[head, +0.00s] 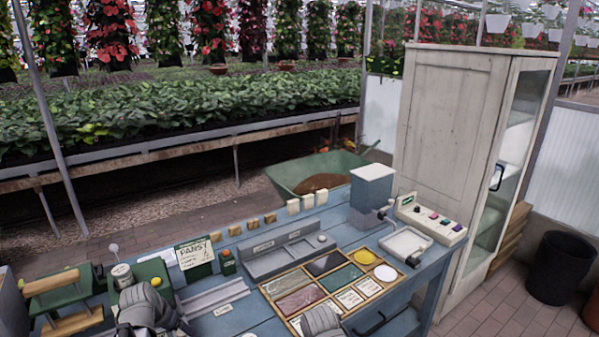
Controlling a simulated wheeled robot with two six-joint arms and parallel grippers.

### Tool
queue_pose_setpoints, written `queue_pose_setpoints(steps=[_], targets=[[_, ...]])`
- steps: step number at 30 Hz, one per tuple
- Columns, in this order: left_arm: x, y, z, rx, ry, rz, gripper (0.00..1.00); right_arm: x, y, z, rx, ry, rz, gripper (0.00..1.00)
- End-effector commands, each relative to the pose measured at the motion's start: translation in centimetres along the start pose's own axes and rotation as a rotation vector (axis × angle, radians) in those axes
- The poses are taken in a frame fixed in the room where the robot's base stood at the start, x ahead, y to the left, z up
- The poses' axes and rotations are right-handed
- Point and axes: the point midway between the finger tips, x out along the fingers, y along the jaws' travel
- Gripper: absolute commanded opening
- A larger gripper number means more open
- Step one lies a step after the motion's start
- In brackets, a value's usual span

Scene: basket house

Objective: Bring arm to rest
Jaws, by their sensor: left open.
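My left gripper (148,308) is at the bottom left of the head view, low over the front of the blue workbench (240,318). It is open, and I see nothing between its fingers. A grey rounded part of my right gripper (322,322) shows at the bottom edge, in front of the wooden sorting tray (288,314). Its fingers cannot be made out, so I cannot tell whether it is open or shut.
A PANSY sign (196,256) and a green-and-wood rack (58,296) stand at the left. A grey box-shaped device (371,196) and a button panel (431,219) stand at the right. Behind are a wheelbarrow (290,177) and a cabinet (450,130); a black bin (561,268) is at right.

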Motion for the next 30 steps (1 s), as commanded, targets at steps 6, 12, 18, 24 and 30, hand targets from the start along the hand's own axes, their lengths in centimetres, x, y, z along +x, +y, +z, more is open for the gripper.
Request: queue_pose_setpoints(steps=[6, 12, 18, 24, 30], targets=[[1.5, 0.0, 0.0, 0.001, 0.0, 0.0, 0.71, 1.4, -0.1, -0.1, 0.0, 0.0, 0.0, 1.0], [1.4, 0.1, -0.1, 0.001, 0.0, 0.0, 0.71, 1.2, -0.1, -0.1, 0.0, 0.0, 0.0, 1.0], [0.9, 0.0, -0.1, 0.0, 0.0, 0.0, 0.71, 0.8, -0.1, -0.1, 0.0, 0.0, 0.0, 1.0], [-1.5, 0.1, -0.2, -0.001, 0.0, 0.0, 0.71, -1.4, 0.1, 0.1, 0.0, 0.0, 0.0, 1.0], [-4.1, 0.1, -0.1, 0.0, 0.0, 0.0, 0.71, -3.8, 0.4, 0.2, 0.0, 0.0, 0.0, 1.0]])
